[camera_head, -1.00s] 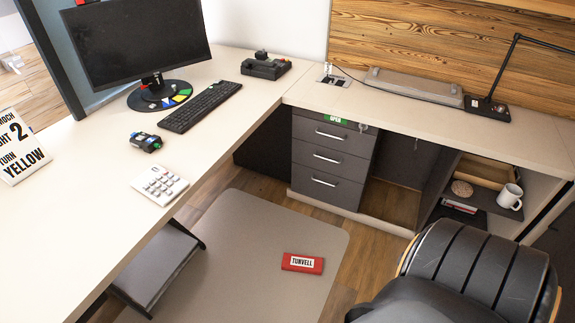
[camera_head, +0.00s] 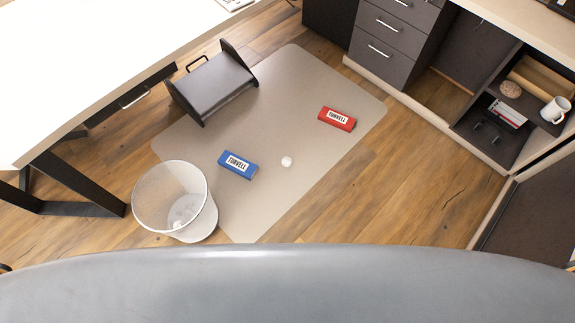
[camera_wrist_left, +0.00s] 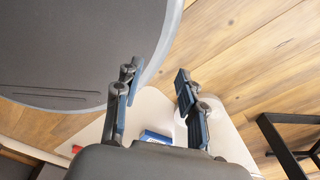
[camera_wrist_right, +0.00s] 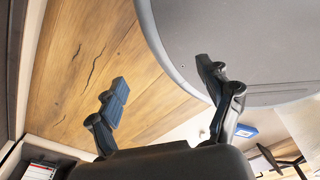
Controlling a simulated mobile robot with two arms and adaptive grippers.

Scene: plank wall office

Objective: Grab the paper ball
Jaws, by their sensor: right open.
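A small white paper ball (camera_head: 287,161) lies on the beige floor mat (camera_head: 300,85) in the head view, between a blue box and a red box. Neither gripper shows in the head view. My left gripper (camera_wrist_left: 155,78) is open and empty in the left wrist view. My right gripper (camera_wrist_right: 162,74) is open and empty in the right wrist view, with wood floor beyond its fingers.
The blue box (camera_head: 238,164) and red box (camera_head: 337,118) lie on the mat. A white mesh bin (camera_head: 205,215) with something pale inside stands at its left edge. A black footrest (camera_head: 213,84), desk leg (camera_head: 85,182) and cabinet (camera_head: 385,42) border the area. Floor at right is clear.

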